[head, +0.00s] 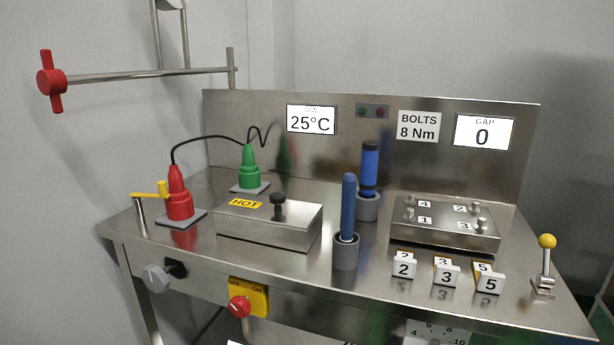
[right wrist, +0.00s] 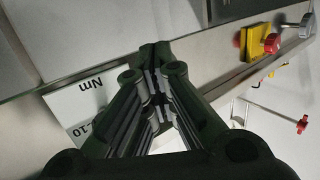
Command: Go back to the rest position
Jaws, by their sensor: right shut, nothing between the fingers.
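My right gripper (right wrist: 158,82) shows in the right wrist view, its dark green fingers closed together at the tips with nothing between them. It is near the front of the steel bench, beside a white scale plate (right wrist: 78,105) marked "Nm". In the head view neither gripper is visible. My left gripper is out of view.
The steel bench (head: 330,285) carries a red plug (head: 179,196), a green plug (head: 249,170), a HOT box (head: 270,226), two blue-handled tools (head: 348,205) (head: 369,165), a bolted plate (head: 445,236) and numbered blocks (head: 446,273). A yellow-knobbed lever (head: 546,262) stands at right. A red-yellow switch (head: 246,300) is on the front.

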